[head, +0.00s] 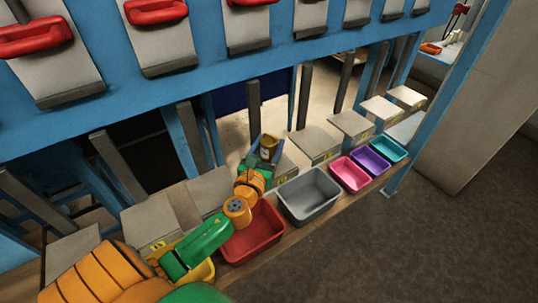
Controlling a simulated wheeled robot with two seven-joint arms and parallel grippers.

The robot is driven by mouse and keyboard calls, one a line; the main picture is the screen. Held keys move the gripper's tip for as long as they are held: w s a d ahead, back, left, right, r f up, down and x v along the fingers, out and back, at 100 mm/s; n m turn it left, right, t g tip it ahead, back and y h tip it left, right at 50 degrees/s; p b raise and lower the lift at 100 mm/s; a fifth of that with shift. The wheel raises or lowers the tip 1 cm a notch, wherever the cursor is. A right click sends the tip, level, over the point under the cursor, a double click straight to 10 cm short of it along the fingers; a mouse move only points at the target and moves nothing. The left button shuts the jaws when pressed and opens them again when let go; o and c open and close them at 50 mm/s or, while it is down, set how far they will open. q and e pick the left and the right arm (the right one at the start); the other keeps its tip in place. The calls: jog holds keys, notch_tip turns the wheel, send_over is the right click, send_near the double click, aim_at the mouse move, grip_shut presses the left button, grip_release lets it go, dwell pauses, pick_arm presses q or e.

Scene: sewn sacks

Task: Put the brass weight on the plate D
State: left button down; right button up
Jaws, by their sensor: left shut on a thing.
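My left gripper (264,153) is shut on a small brass-coloured weight (269,142). It holds the weight near the row of square grey plates, in front of a dark upright post. From this angle I cannot tell how high the weight is above the plates. Several plates line the bench, among them a near one (149,219), one right of the gripper (314,141) and one farther right (351,123). Some carry small yellow labels on their front edges. The letters are too small to read, so I cannot tell which is plate D. My right gripper is not in view.
Bins stand along the bench front: red (263,243), grey (309,195), pink (349,174), purple (371,160) and teal (390,148). A yellow bin is partly hidden by my arm. Dark posts rise behind the plates, under a blue beam (200,84) with red-handled panels.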

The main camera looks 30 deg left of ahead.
pick_arm(q)
notch_tip(320, 180, down, 2)
jog(key=shift+f, duration=0.1)
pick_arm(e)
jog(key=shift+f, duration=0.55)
pick_arm(q)
jog(key=shift+c, duration=0.6)
grip_release()
jog(key=shift+s+d, duration=0.1)
jog(key=shift+s, duration=0.1)
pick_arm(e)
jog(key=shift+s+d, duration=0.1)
pick_arm(q)
jog(key=shift+r, duration=0.2)
jog(key=b+v, duration=0.2)
jog(key=v, duration=1)
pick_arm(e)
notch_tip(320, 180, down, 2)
